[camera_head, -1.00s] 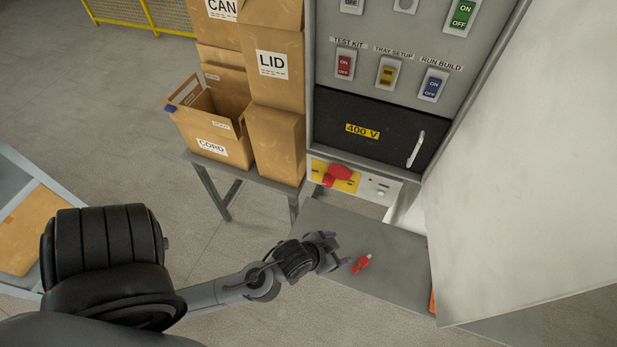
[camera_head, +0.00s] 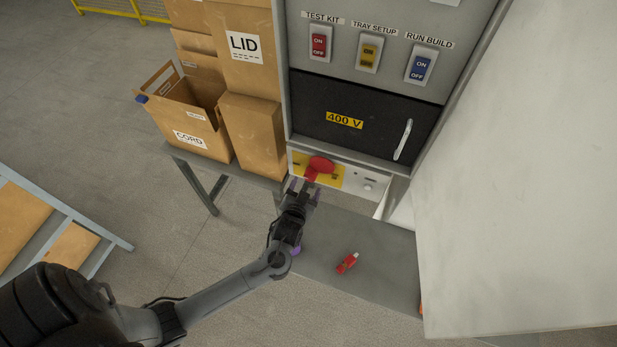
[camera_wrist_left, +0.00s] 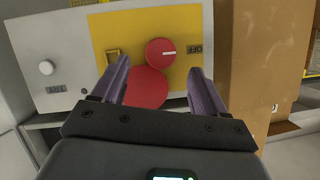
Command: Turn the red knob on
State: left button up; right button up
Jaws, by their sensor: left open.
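The red knob (camera_head: 319,166) sits on a yellow plate (camera_head: 330,177) low on the grey cabinet, under the black 400 V door. In the left wrist view the knob (camera_wrist_left: 162,52) shows as a red disc with a white line, with a larger red disc (camera_wrist_left: 147,90) against it. The white line points toward the word OFF, which appears upside down. My left gripper (camera_head: 304,188) is open just in front of the knob. In the left wrist view its two fingers stand on either side of the red discs; contact cannot be told. My right gripper is not in view.
A small red object with a white end (camera_head: 347,263) lies on the grey shelf (camera_head: 380,275) below. Cardboard boxes (camera_head: 256,135) stand left of the cabinet. A large pale panel (camera_head: 510,180) fills the right. Rocker switches (camera_head: 369,53) sit above the black door (camera_head: 365,115).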

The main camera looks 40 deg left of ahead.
aim_at(309, 178)
pick_arm(q)
jog(key=shift+x, duration=3.1)
jog(key=shift+a, duration=0.1)
grip_shut()
